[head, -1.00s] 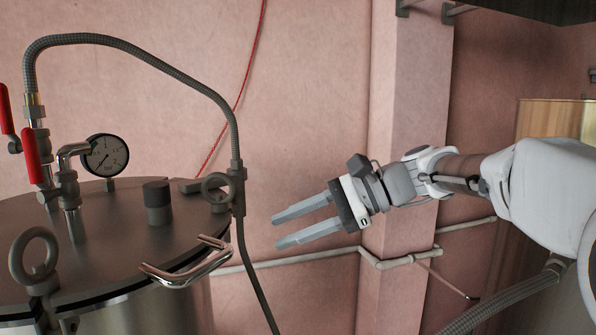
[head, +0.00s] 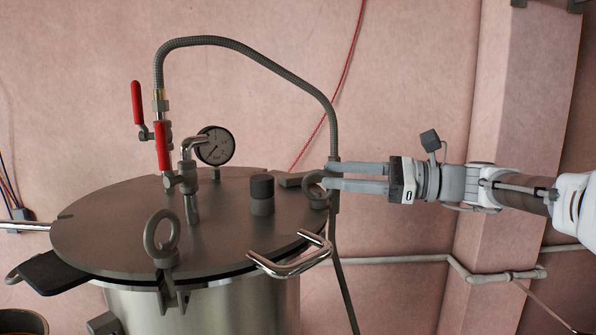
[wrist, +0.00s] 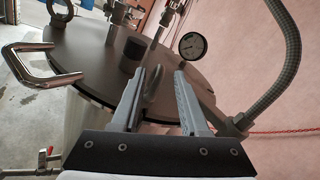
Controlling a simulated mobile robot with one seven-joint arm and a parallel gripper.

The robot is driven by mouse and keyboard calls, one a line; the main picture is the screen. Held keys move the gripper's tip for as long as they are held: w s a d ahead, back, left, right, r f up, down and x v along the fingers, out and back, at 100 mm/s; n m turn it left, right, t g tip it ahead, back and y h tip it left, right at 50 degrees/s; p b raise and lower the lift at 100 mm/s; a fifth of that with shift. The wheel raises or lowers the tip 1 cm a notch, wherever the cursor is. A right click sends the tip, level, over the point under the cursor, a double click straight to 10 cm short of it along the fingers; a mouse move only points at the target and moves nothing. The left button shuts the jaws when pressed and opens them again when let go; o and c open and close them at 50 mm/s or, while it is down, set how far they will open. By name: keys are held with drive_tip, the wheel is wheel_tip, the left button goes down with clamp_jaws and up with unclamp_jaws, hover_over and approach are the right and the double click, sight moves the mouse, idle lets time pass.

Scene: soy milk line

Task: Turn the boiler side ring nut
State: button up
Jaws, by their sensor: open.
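The boiler (head: 215,300) has a round dark lid (head: 110,225) with ring nuts on its rim. The side ring nut (head: 316,188), a grey metal eye, stands upright at the lid's right edge. My gripper (head: 328,176) reaches in level from the right, open, with its fingertips at that ring. In the wrist view the ring nut (wrist: 153,88) shows between the two open fingers (wrist: 158,78). I cannot tell whether either finger touches it. Another ring nut (head: 161,238) stands upright at the lid's front.
A braided hose (head: 265,62) arches over the lid and runs down right beside the side ring. A gauge (head: 214,146), red-handled valves (head: 162,146), a dark knob (head: 262,194) and a chrome handle (head: 290,264) surround the lid. A pipe (head: 400,258) runs along the wall.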

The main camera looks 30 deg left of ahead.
drive_tip(key=x, duration=0.7)
drive_tip(key=shift+a+p, duration=0.35)
clamp_jaws()
